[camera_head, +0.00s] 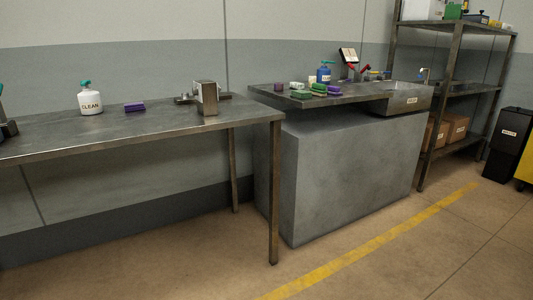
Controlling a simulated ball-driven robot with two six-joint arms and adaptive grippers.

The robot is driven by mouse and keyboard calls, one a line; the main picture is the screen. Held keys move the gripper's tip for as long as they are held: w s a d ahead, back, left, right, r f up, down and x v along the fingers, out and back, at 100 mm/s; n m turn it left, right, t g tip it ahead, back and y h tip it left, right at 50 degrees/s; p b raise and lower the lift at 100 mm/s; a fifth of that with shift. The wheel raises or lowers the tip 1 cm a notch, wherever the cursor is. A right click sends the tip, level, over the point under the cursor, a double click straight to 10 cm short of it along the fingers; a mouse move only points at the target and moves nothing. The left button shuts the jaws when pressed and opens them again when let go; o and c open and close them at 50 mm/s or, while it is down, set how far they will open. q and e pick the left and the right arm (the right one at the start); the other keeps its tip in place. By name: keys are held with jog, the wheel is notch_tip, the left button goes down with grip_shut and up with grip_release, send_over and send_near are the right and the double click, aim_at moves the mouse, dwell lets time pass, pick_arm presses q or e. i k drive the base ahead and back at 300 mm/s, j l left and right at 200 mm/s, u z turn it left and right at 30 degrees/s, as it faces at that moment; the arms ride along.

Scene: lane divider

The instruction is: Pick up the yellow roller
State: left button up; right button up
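I cannot make out a yellow roller in this view. Several small coloured items lie on the far counter (262,92), among them a red-handled tool (363,69), but they are too small to tell whether a roller is among them. Neither of my grippers is in view.
A metal table (180,127) on the left holds a white CLEAN bottle (91,101), a purple block (134,107) and a metal fixture (207,98). Shelves (455,88), a black bin (507,146) and a cut-off yellow object (526,167) stand right. The front floor is clear, with a yellow line (370,246).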

aim_at(311, 79)
jog(key=i+l+z, duration=0.1)
jog(key=i+l, duration=0.4)
jog(key=i+l+z, duration=0.1)
jog(key=i+l, duration=0.35)
jog(key=i, duration=0.15)
